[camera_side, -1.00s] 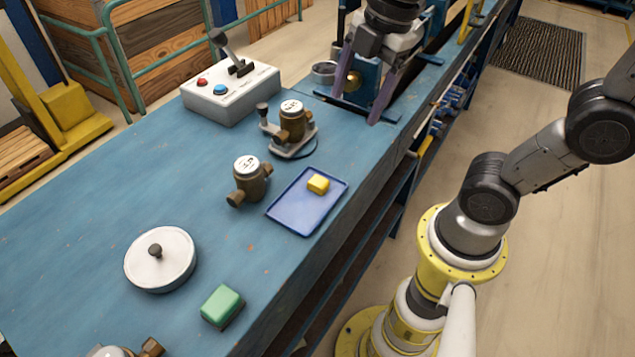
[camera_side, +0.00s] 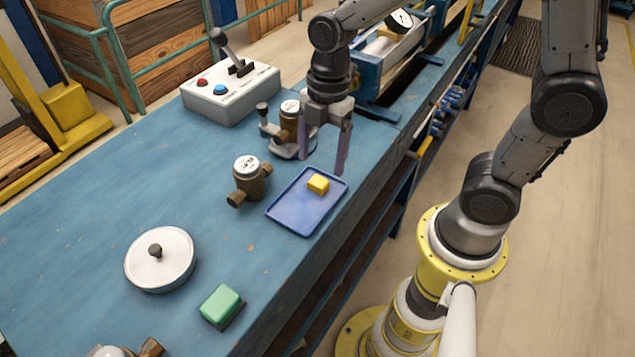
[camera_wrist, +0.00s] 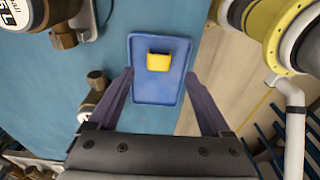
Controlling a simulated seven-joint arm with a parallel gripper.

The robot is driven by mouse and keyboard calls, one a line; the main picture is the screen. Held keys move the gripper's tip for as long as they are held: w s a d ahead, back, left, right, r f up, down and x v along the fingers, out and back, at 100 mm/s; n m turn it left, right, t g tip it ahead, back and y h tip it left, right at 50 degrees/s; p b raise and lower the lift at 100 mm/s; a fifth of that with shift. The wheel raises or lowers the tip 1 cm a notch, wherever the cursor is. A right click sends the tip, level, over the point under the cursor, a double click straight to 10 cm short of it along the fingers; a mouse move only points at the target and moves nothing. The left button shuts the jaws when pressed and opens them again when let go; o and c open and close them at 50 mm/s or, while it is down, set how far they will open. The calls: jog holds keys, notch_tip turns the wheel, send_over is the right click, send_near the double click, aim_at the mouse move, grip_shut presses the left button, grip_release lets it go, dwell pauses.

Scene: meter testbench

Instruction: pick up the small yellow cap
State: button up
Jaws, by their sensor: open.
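The small yellow cap (camera_side: 318,183) lies on a shallow blue tray (camera_side: 293,217) near the bench's right edge. My gripper (camera_side: 322,166) is open and empty, pointing down just behind the tray and above bench height. In the wrist view the yellow cap (camera_wrist: 159,62) sits on the upper half of the tray (camera_wrist: 158,95). The two purple fingers (camera_wrist: 158,100) stand apart on either side of the tray's lower part, and the cap lies beyond their tips. Nothing hides the cap in either view.
A brass meter (camera_side: 249,178) stands left of the tray. Another meter on a grey stand (camera_side: 291,135) is close beside my gripper. A control box (camera_side: 230,95) stands farther back. A white round lidded object (camera_side: 160,262) and a green block (camera_side: 222,304) lie toward the front.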

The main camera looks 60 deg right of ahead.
aim_at(318, 181)
jog(key=shift+w+a+f, duration=0.1)
jog(key=shift+a+f, duration=0.05)
jog(key=shift+f, duration=1.15)
jog(key=shift+a+f, duration=0.15)
jog(key=shift+f, duration=1.15)
grip_shut()
